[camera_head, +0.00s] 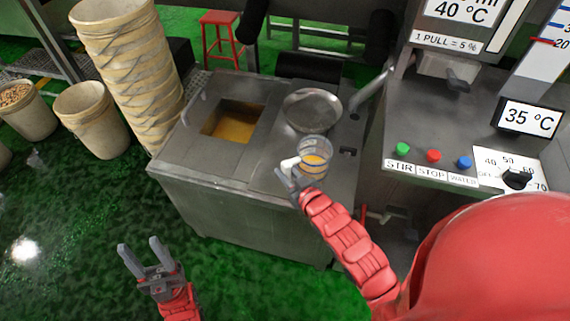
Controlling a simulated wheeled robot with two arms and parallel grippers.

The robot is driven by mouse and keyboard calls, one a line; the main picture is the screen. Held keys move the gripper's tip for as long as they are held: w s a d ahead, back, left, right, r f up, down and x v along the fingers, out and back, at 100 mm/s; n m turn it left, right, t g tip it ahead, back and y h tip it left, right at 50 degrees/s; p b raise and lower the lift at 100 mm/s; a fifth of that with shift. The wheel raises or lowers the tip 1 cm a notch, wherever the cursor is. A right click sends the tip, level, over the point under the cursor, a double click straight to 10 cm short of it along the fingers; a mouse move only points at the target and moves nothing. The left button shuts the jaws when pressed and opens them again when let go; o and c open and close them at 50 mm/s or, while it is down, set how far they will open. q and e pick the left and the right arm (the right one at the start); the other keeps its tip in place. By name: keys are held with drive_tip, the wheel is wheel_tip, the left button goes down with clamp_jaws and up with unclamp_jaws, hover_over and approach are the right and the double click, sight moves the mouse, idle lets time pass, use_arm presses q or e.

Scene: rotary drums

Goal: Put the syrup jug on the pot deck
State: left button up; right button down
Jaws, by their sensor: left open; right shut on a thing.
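The syrup jug (316,157) is a clear jug with amber liquid in it and a white handle. It is upright at the front right part of the steel pot deck (258,178). My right gripper (288,173) is shut on the jug's handle, at the left of the jug. I cannot tell whether the jug's base touches the deck. My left gripper (147,256) is open and empty, low over the green floor, left of the steel unit.
The deck has a square opening with amber liquid (235,124) and a round metal pan (312,110) behind the jug. A control panel (450,165) with buttons stands at the right. Stacked buckets (125,65) stand at the left. The deck's front left is clear.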

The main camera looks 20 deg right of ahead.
drive_tip(key=shift+w+d+f+p, duration=0.2)
drive_tip(key=shift+w+f, duration=0.45)
drive_tip(key=shift+w, duration=0.25)
drive_tip(key=shift+w+d+f+p, duration=0.15)
drive_tip(key=shift+w+f, duration=0.5)
drive_tip(key=shift+w, duration=0.3)
drive_tip(key=shift+w+d+f+p, duration=0.2)
drive_tip(key=shift+w+f, duration=0.45)
drive_tip(key=shift+w, duration=0.25)
drive_tip(key=shift+f, duration=0.1)
drive_tip(key=c, duration=0.7)
unclamp_jaws()
